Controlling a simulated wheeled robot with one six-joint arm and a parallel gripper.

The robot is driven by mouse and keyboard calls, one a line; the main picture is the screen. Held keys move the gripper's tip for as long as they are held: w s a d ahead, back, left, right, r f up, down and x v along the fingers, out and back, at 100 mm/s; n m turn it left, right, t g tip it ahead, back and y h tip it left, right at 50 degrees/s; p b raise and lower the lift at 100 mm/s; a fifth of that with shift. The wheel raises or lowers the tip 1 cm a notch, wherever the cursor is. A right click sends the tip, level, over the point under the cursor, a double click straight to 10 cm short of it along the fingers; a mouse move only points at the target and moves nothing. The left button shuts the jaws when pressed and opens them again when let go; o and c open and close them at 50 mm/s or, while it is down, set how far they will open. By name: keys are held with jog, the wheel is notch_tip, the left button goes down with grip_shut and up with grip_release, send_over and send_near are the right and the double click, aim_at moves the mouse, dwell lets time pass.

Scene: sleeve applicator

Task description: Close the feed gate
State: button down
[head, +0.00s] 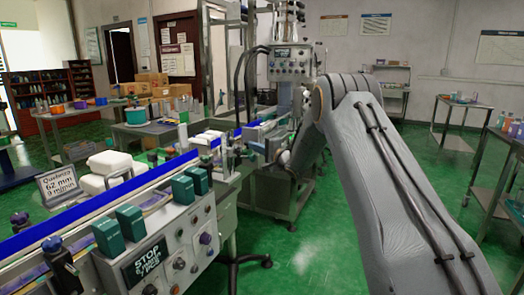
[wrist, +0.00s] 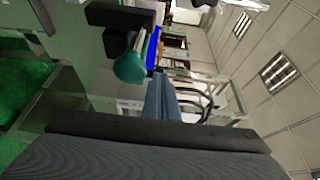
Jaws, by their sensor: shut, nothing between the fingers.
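I cannot tell for sure which part is the feed gate. In the wrist view a teal rounded handle (wrist: 130,68) hangs from a dark block (wrist: 118,17), left of and beyond my gripper (wrist: 162,82). My gripper's blue-grey fingers are together and hold nothing. No contact with the handle shows. In the head view my sleeved arm bends down beside the conveyor's far end, and my gripper (head: 257,147) is small and partly hidden there. The conveyor's blue rail (head: 85,207) runs from the lower left toward it.
A control panel (head: 175,250) with a STOP sign and teal blocks (head: 131,222) lines the conveyor's near side. A steel machine (head: 285,190) stands behind my arm. A stocked table (head: 508,140) is at the right. Green floor is open between.

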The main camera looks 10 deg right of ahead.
jog(key=shift+w+a, duration=0.45)
jog(key=shift+a, duration=0.1)
